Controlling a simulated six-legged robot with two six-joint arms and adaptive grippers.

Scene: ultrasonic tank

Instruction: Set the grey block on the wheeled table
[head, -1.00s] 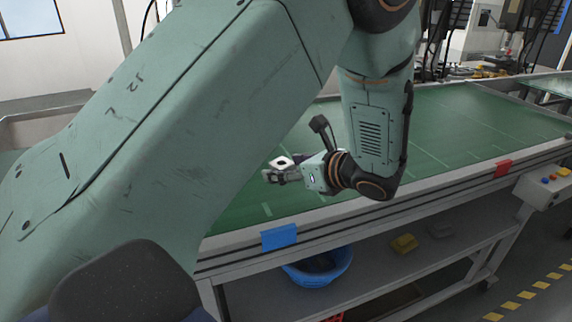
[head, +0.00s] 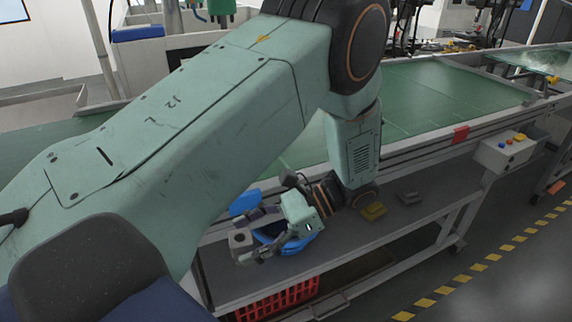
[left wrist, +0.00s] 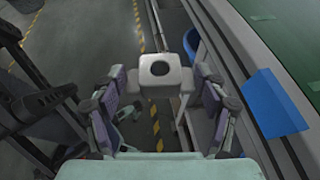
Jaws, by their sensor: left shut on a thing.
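The grey block (head: 241,241) has a dark round hole in its face and sits at the tips of my left gripper (head: 256,252). In the left wrist view the block (left wrist: 160,78) is pinched between the two fingers of the gripper (left wrist: 160,96). It is held in the air in front of the green-topped table (head: 440,90), below the level of its top. My right gripper is not in view.
A red crate (head: 280,300) is below. A blue tag (head: 245,202) marks the table edge. The visible green top is largely clear.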

